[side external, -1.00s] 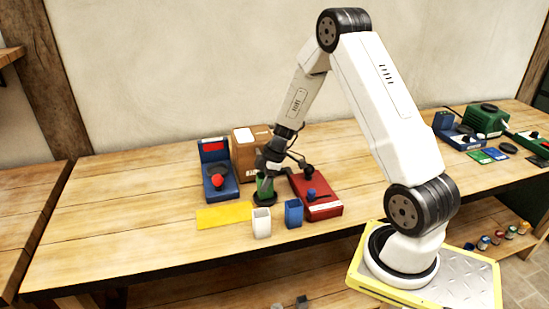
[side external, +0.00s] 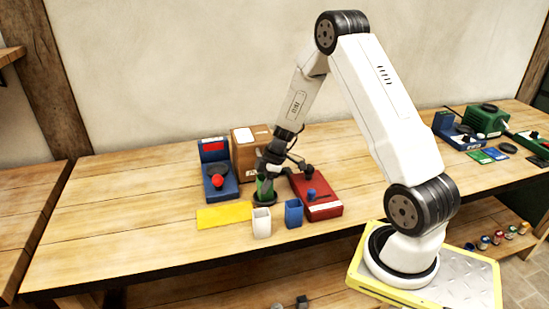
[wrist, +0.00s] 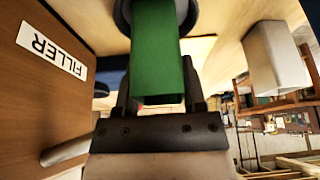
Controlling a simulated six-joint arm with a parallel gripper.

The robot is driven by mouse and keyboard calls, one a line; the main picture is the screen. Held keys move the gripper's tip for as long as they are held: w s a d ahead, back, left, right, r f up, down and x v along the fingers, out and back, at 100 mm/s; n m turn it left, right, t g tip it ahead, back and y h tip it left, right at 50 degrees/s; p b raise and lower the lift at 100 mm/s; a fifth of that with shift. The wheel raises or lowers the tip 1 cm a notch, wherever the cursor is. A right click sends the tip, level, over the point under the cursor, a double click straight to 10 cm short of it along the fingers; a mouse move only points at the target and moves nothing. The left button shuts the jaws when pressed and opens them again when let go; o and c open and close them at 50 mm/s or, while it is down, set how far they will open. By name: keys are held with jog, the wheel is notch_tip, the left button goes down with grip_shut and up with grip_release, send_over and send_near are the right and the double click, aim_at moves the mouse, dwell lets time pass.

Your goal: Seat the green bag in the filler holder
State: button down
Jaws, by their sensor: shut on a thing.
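The green bag (side external: 264,187) stands upright between the fingers of my gripper (side external: 266,178). In the wrist view the bag (wrist: 157,50) fills the space between the two dark fingers (wrist: 158,98), which are shut on it. The filler holder shows as a dark round ring (side external: 265,199) on the table at the bag's foot. Part of this ring (wrist: 190,14) also shows around the bag's far end in the wrist view. The bag's lower end is at the ring; I cannot tell how deep it sits.
A brown box (side external: 245,146) labelled FILLER in the wrist view (wrist: 50,48) stands close behind. A blue scale-like device (side external: 215,172) is left, a red device (side external: 322,205) right. White (side external: 261,224) and blue (side external: 293,213) containers and a yellow mat (side external: 224,215) lie in front.

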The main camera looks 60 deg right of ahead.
jog(key=shift+f, duration=0.25)
jog(key=shift+c, duration=2.2)
grip_release()
jog(key=v, duration=1.1)
jog(key=s+a+m+h, duration=0.1)
jog(key=s+a+m, duration=0.2)
jog(key=a, duration=0.4)
jog(key=s+a+r+m+h, duration=0.1)
jog(key=s+a+m, duration=0.2)
jog(key=a, duration=0.4)
jog(key=s+a+m+h, duration=0.1)
jog(key=s+a+m, duration=0.2)
jog(key=a, duration=0.4)
jog(key=shift+s+r+m, duration=0.25)
jog(key=shift+m, duration=0.05)
